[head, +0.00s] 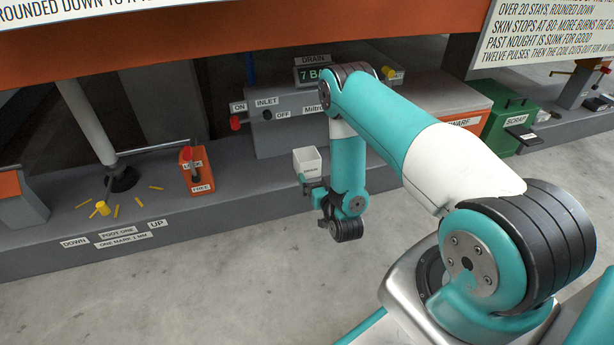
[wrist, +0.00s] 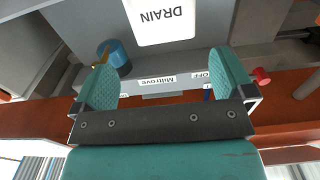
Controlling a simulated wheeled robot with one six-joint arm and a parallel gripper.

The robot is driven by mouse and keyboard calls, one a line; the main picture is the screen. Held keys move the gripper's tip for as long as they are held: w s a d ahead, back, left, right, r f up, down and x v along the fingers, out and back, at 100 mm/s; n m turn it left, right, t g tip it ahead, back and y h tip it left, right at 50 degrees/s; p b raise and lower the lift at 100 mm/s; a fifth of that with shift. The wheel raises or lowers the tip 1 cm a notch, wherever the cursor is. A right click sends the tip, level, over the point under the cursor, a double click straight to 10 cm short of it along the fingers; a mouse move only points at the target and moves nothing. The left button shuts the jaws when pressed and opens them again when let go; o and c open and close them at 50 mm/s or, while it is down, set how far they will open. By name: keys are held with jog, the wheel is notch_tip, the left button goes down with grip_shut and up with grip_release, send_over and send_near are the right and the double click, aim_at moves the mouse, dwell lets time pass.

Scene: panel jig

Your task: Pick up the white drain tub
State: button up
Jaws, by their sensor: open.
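The white drain tub (head: 308,162) stands against the front of the grey unit, just left of my forearm. In the wrist view the tub (wrist: 163,32) is at the top centre, its DRAIN label upside down and its far part cut off by the frame edge. My gripper (head: 309,188) is at the tub in the head view, its fingers small and partly hidden. In the wrist view my gripper (wrist: 165,62) is open, with one teal finger toward each side of the tub and clear gaps beside it. Nothing is held.
The grey unit (head: 285,128) with inlet switch and red knob (head: 236,124) rises behind the tub. A blue cylinder (wrist: 115,53) is close to the left finger in the wrist view. An orange beam (head: 230,30) crosses above.

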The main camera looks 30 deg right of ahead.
aim_at(311, 164)
jog(key=b+x, duration=0.2)
jog(key=x, duration=0.2)
jog(key=shift+w+d, duration=0.1)
jog(key=shift+w, duration=0.3)
jog(key=b+x, duration=0.4)
jog(key=shift+w+f, duration=0.15)
jog(key=shift+w, duration=0.5)
jog(key=shift+r, duration=0.2)
jog(key=c, duration=0.9)
